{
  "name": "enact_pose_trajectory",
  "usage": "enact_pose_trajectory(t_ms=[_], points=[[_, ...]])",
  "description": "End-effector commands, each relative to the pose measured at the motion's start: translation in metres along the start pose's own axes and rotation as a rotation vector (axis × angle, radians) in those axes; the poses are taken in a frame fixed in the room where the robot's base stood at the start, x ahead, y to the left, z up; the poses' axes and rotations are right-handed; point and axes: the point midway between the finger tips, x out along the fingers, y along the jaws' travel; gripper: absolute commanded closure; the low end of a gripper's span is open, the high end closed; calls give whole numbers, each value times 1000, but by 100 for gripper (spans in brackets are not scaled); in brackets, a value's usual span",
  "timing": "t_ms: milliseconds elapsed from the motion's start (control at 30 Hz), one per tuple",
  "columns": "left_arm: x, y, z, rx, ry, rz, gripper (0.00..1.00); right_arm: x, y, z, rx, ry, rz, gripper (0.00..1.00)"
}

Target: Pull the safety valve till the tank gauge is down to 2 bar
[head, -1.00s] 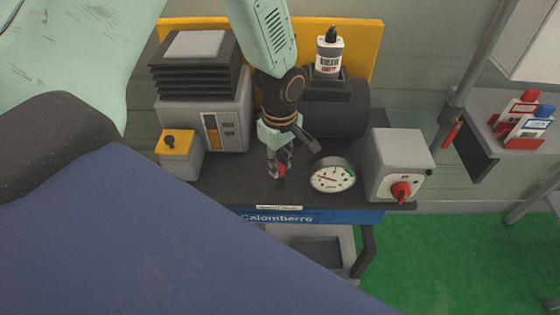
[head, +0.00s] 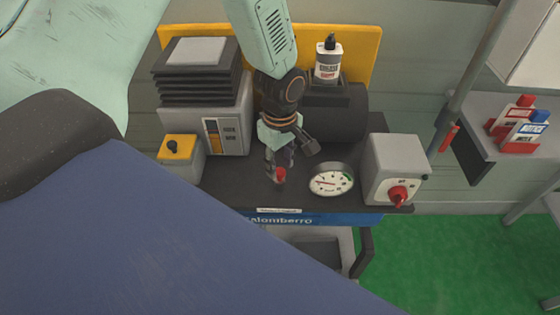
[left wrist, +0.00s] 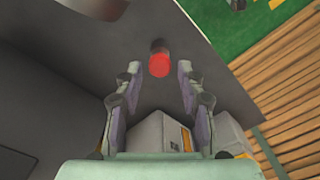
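The red safety valve (head: 280,175) stands on the dark top of the machine, left of the tank gauge (head: 331,181). The gauge has a white round face with a green patch at its upper right and a needle pointing left. Its numbers are too small to read. My left gripper (head: 280,163) is just above and behind the valve. In the left wrist view, the gripper's two fingers (left wrist: 159,78) are apart, and the red valve cap (left wrist: 159,62) shows in the gap near the fingertips, touching neither finger. My right gripper is out of view.
A grey box with a red knob (head: 398,193) stands right of the gauge. A dark tank (head: 345,118) and a white bottle (head: 328,65) are behind. A blue surface (head: 150,240) fills the lower left.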

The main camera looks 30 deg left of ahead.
Motion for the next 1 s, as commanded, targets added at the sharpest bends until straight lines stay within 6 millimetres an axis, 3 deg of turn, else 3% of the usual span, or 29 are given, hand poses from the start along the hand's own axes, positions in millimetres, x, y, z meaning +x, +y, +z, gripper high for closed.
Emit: enact_pose_trajectory(t_ms=[467,1000], points=[[-8,1,0,0,0,3,52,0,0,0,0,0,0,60],[-104,1,0,0,0,3,52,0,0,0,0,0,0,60]])
